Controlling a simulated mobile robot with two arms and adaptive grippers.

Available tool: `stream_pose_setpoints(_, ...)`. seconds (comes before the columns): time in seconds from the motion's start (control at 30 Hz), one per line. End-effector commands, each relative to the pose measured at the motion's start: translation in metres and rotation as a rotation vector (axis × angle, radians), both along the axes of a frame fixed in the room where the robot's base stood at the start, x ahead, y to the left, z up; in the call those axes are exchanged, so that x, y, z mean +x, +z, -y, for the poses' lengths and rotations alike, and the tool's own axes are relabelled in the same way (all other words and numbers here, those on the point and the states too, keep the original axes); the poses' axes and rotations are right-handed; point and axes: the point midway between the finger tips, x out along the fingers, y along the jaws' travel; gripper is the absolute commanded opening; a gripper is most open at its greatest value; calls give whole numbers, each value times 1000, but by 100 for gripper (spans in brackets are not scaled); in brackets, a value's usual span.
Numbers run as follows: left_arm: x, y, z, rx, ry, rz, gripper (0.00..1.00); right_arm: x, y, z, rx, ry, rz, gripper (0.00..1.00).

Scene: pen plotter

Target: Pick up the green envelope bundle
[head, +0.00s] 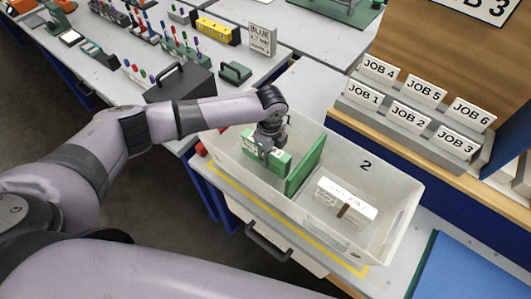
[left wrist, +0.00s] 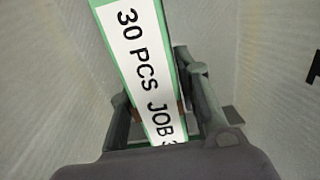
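The green envelope bundle (head: 279,163) is in the left part of the clear tote marked 2 (head: 381,184), left of an upright green divider (head: 305,166). My left gripper (head: 264,146) reaches down over the bundle from above. In the left wrist view the bundle (left wrist: 137,40) has a white label reading "30 PCS JOB" and a partly hidden character. The left gripper's fingers (left wrist: 157,112) lie close along both sides of the bundle and appear shut on it. The fingertips' lower ends are hidden. My right gripper is not in view.
A white bundle with a brown band (head: 344,204) lies in the tote's right part. The tote walls stand close around the gripper. A rack of job cards (head: 408,115) is behind right. A dark box (head: 180,84) and green stamp-like block (head: 235,72) stand on the left bench.

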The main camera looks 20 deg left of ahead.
Motion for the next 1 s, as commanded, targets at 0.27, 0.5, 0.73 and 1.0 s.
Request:
stream_pose_setpoints(0.27,0,0,0,0,0,0,9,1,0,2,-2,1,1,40)
stream_pose_setpoints(0.5,0,0,0,0,0,0,0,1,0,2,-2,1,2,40)
stream_pose_setpoints(0.73,0,1,0,0,0,1,0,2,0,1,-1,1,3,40)
stream_pose_setpoints(1.0,1,19,0,-1,0,3,0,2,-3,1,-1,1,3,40)
